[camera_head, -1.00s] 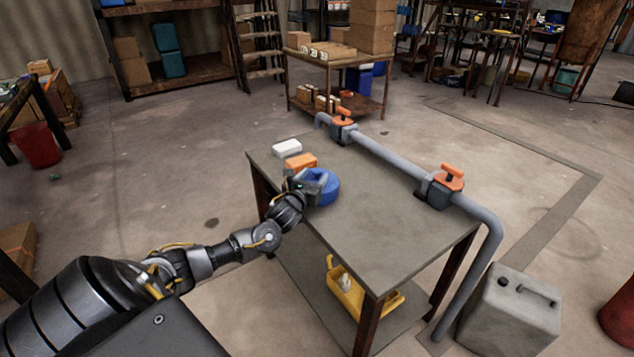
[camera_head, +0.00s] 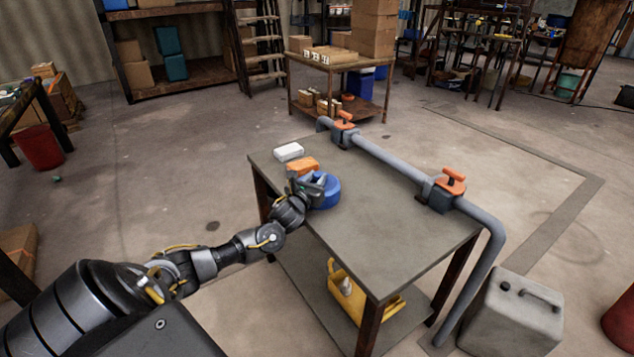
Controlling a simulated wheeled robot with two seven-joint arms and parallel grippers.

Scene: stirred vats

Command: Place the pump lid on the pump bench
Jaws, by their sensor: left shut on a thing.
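The pump bench (camera_head: 400,235) is a grey-topped table with dark legs in the middle of the view. A round blue thing (camera_head: 327,190), which looks like the pump lid, is at the bench's left side. My left gripper (camera_head: 313,187) is shut on its near left side and hides part of it. I cannot tell whether the lid touches the bench top or is just above it. My right gripper is not in view.
An orange block (camera_head: 302,164) and a white box (camera_head: 289,152) lie behind the gripper on the bench. A grey pipe (camera_head: 390,166) with orange-handled valves (camera_head: 450,182) runs along the far edge. The bench's middle and near end are clear. A grey canister (camera_head: 515,310) stands at right.

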